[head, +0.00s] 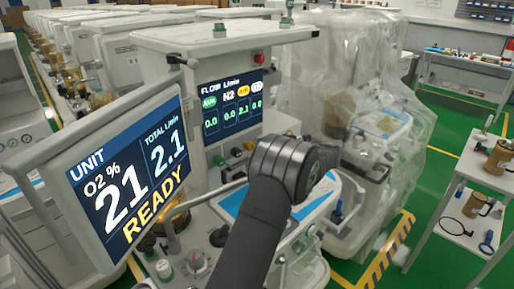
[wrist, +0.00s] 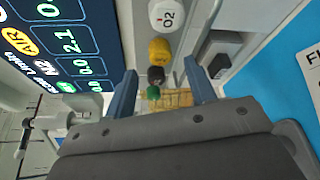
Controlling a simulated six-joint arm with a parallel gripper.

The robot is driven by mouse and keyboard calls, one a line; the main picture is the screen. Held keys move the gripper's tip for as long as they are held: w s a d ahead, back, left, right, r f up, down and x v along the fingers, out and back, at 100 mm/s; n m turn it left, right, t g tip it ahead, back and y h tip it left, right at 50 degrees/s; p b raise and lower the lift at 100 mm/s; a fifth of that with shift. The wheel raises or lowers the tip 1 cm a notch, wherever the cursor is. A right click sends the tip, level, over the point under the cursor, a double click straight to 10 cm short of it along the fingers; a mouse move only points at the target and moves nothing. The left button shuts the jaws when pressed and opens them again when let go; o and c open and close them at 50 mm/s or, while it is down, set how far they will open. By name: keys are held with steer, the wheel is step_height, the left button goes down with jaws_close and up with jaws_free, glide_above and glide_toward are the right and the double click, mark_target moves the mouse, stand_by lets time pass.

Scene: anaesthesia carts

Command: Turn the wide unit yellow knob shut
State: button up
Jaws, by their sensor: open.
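The yellow knob (wrist: 160,50) is on the panel of the wide unit, between a white knob marked O2 (wrist: 167,14) and a black knob (wrist: 156,75) in the wrist view. A green knob (wrist: 153,93) is beyond the black one. My gripper (wrist: 160,69) is open, its two blue-grey fingers spread on either side of the knob row, with nothing held. I cannot tell how far the fingertips are from the yellow knob. In the head view my arm hides the fingers. The flow display (head: 230,101) shows 2.1 under the yellow label and 0.0 under the others.
The large unit screen (head: 127,174) reads 21, 2.1 and READY, close left of my arm. A dark square knob (wrist: 217,66) is beside my right finger. A plastic-covered machine (head: 345,90) stands right, and a side table (head: 458,190) beyond it.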

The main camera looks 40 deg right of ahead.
steer(key=v, duration=1.2)
steer(key=shift+s+d, duration=0.1)
steer(key=shift+c, duration=1.3)
steer(key=shift+r, duration=0.15)
steer(key=w+a+m+h, duration=0.2)
steer(key=a+m+h, duration=0.95)
steer(key=m, duration=0.65)
steer(key=shift+g+y, duration=0.3)
steer(key=shift+y, duration=0.05)
steer(key=x, duration=1.6)
steer(key=shift+w+a+r, duration=0.15)
steer(key=shift+w+a, duration=0.05)
steer(key=shift+w, duration=0.15)
